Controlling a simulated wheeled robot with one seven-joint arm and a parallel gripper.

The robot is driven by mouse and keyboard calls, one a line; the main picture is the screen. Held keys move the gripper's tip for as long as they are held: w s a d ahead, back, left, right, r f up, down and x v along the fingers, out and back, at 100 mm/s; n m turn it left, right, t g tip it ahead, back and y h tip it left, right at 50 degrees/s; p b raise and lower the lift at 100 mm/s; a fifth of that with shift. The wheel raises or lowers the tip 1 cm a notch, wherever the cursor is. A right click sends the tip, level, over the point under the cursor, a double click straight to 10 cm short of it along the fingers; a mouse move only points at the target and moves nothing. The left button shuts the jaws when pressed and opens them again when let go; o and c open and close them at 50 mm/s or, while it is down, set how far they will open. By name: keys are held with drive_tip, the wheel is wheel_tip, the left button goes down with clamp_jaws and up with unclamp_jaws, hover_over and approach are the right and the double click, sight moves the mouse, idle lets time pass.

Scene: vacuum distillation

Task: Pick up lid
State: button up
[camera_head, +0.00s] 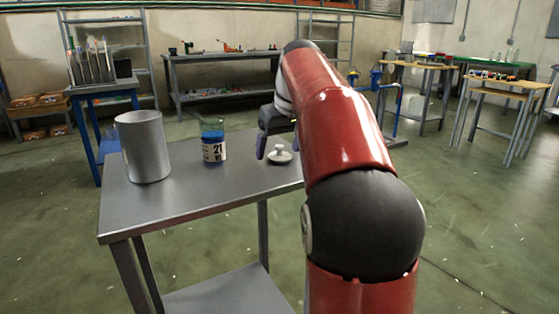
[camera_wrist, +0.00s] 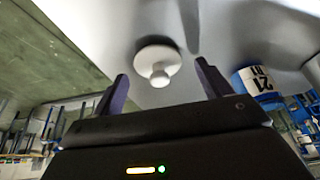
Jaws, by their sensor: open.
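The lid (camera_head: 280,155) is a small white disc with a round knob, lying on the grey metal table (camera_head: 200,188) toward its right end. In the wrist view the lid (camera_wrist: 158,62) shows above and between my two fingers, with its knob toward me. My gripper (camera_head: 268,152) is over the table beside the lid in the head view. The lid appears free of both fingers.
A glass beaker (camera_head: 213,145) with blue contents and a label marked 21 stands left of the lid. A large grey metal cylinder (camera_head: 144,146) stands farther left. The table front is bare. Benches and shelves stand well behind.

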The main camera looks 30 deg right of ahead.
drive_tip(key=shift+w+f, duration=0.1)
drive_tip(key=shift+f, duration=0.15)
drive_tip(key=c, duration=1)
drive_tip(key=shift+r, duration=0.1)
drive_tip(key=shift+c, duration=0.2)
